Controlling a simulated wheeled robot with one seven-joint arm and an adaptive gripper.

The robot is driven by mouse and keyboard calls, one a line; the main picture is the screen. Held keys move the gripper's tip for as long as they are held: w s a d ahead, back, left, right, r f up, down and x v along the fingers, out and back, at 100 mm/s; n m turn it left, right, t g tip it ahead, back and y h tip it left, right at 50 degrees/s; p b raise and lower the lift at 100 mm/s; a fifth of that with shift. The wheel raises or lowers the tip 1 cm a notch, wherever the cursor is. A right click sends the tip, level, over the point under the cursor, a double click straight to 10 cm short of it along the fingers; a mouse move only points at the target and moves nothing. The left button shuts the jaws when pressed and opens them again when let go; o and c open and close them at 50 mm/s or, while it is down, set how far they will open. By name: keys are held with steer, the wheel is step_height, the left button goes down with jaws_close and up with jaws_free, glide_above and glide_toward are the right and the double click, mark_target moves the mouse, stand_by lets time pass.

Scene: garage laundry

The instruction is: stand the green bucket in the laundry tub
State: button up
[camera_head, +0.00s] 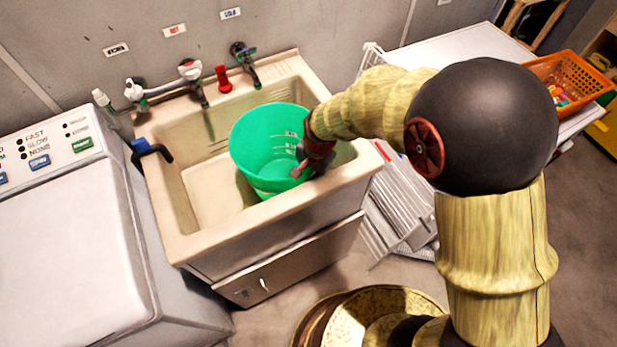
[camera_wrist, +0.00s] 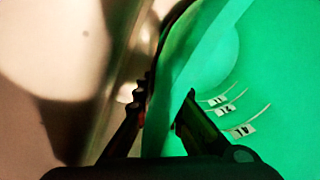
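The green bucket (camera_head: 262,138) is inside the laundry tub (camera_head: 205,240), mouth up and toward the tub's right side. My gripper (camera_head: 308,165) is at the bucket's right rim. In the wrist view the bucket's wall (camera_wrist: 160,115) passes between my fingers, one outside and one inside beside the volume marks. The fingers (camera_wrist: 163,95) are spread, with a gap between the inner finger and the wall. The outer finger is close to the wall; contact cannot be told.
Taps (camera_head: 192,72) and a red bottle-like item (camera_head: 223,78) line the tub's back edge. A white washing machine (camera_head: 70,230) stands left. A white drying rack (camera_head: 400,205) is right, below an orange basket (camera_head: 570,80) on a white top. The tub's left part is clear.

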steer(key=shift+o, duration=1.3)
steer(key=shift+r, duration=0.15)
steer(key=s+d+r+n+t+p, duration=0.15)
steer(key=d+r, duration=0.45)
steer(key=r, duration=0.6)
steer(key=s+d+r+n+t+p, duration=0.1)
steer(key=s+d+r+p, duration=0.3)
steer(key=r, duration=0.8)
steer(key=s+d+r+n+t+h+b, duration=0.1)
steer(key=s+d+r+n, duration=0.3)
steer(key=s+d+r, duration=0.4)
steer(key=s+d+t, duration=0.1)
steer(key=s+d, duration=0.2)
steer(key=d, duration=0.1)
steer(key=shift+s, duration=0.4)
